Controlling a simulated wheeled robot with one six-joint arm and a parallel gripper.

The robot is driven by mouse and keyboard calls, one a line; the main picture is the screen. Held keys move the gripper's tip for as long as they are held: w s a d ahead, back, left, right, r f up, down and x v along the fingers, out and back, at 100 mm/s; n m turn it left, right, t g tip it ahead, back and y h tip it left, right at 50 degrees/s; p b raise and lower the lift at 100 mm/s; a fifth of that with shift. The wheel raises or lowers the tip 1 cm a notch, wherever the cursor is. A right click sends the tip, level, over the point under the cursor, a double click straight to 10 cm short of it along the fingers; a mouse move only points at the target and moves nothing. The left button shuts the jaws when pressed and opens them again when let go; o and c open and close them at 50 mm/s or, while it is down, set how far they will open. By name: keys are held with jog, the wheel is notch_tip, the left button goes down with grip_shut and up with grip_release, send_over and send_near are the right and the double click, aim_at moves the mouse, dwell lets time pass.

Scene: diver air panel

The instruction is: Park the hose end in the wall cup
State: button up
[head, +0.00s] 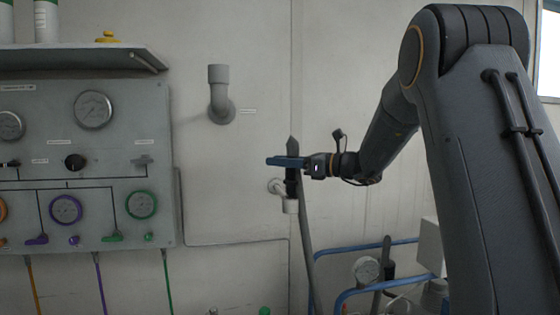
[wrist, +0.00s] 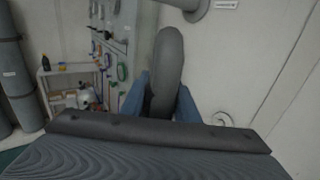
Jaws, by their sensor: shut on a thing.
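My gripper (head: 288,162), with blue fingers, is shut on the grey hose (head: 308,240) in front of the wall. In the wrist view the hose (wrist: 167,70) arches up between the blue fingers. Below the fingers is a black piece, apparently the hose end (head: 292,183), pointing down with a white collar at its foot. A grey elbow with an upturned mouth, seemingly the wall cup (head: 219,95), is on the wall up and left of my gripper. Part of it shows at the top of the wrist view (wrist: 192,8). The inside of its mouth is hidden.
A white ring fitting (head: 275,186) is on the wall close behind the hose; I cannot tell whether they touch. The gauge panel (head: 115,165) with its shelf stands out at left. Blue rails (head: 385,280) are at lower right. The wall between elbow and gripper is clear.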

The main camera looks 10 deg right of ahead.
jog(key=shift+f+b, duration=1.1)
jog(key=shift+f, duration=1.05)
jog(key=o, duration=1.2)
jog(key=b+v, duration=0.2)
jog(key=v, duration=0.6)
jog(key=shift+r, duration=0.15)
